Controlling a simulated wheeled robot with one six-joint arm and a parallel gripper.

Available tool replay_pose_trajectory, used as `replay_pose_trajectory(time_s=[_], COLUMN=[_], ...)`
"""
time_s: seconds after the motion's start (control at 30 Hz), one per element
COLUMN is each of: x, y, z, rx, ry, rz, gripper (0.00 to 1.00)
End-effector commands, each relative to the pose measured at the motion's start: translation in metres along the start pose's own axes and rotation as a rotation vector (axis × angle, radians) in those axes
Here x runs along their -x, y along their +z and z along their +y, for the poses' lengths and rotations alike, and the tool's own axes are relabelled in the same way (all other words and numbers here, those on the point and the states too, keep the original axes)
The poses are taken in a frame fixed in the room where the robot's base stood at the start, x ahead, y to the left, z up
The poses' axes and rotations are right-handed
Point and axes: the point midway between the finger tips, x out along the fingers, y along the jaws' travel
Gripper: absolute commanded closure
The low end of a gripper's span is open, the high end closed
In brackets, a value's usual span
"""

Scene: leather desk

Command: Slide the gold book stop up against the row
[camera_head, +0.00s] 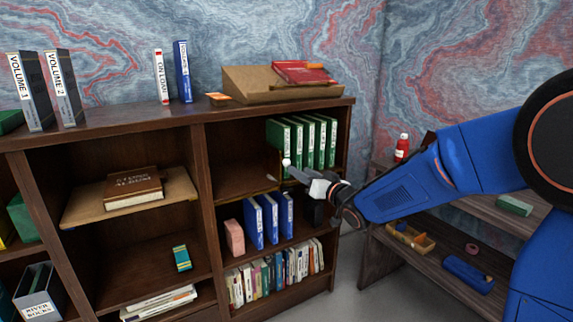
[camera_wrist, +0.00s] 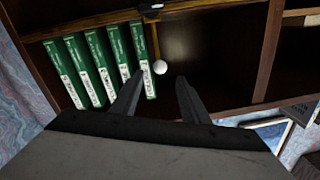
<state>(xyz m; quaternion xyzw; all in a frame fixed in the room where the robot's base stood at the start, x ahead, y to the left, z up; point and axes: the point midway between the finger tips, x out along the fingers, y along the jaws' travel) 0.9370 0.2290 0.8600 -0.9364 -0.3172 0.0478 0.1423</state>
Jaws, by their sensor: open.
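The gold book stop (camera_wrist: 155,42) is a thin gold upright with a white round knob (camera_wrist: 160,67). In the wrist view it stands just beside the end book of a row of green books (camera_wrist: 98,65), with a narrow dark gap that looks small. In the head view the white knob (camera_head: 286,162) shows at the left end of the green row (camera_head: 308,140), and the stop's lower part is partly hidden. My gripper (camera_wrist: 157,85) is open, its two dark fingers either side of and just short of the knob. In the head view my gripper (camera_head: 298,174) reaches into that shelf bay from the right.
The bay's shelf board (camera_head: 240,188) is bare left of the stop. A wooden upright divider (camera_head: 203,165) bounds it. Blue binders (camera_head: 268,217) and a pink block (camera_head: 234,237) stand below. A sloped wooden stand (camera_head: 245,85) with a red book sits on top.

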Motion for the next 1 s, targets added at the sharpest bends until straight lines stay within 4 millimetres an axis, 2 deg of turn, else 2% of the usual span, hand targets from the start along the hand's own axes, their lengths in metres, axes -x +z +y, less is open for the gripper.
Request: replay_pose_trajectory(time_s=[0.3,0.5,0.7,1.0], x=[-0.057,-0.084,-0.096,-0.098], y=[0.001,0.001,0.001,0.001], z=[0.000,0.000,0.000,0.000], rx=[0.000,0.001,0.000,0.000], ry=[0.000,0.000,0.000,0.001], rz=[-0.001,-0.002,-0.001,-0.001], gripper=[0.59,0.59,0.59,0.59])
